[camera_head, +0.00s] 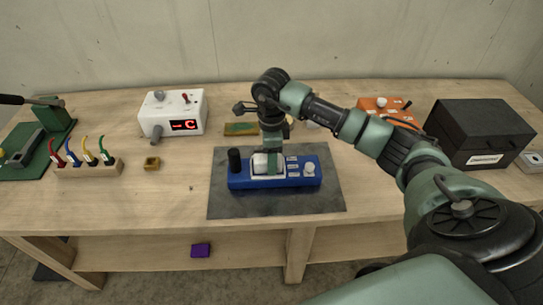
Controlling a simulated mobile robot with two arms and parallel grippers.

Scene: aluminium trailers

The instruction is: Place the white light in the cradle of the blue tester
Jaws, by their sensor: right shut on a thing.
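The blue tester (237,181) lies on a dark grey mat (233,207) in the middle of the bench. It has a black post at its left end and a white knob at its right. My right gripper (272,168) points down over the left half of the tester and is shut on the white light (260,163). The light is at the tester's cradle; the fingers partly hide it, and I cannot tell if it is fully seated. My left gripper is not in view.
A white box with a red display (173,114) stands at the back left. Colored-handled tools in a wooden block (88,167) and a green press (55,118) are left. An orange box (380,104) and a black case (479,134) stand right.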

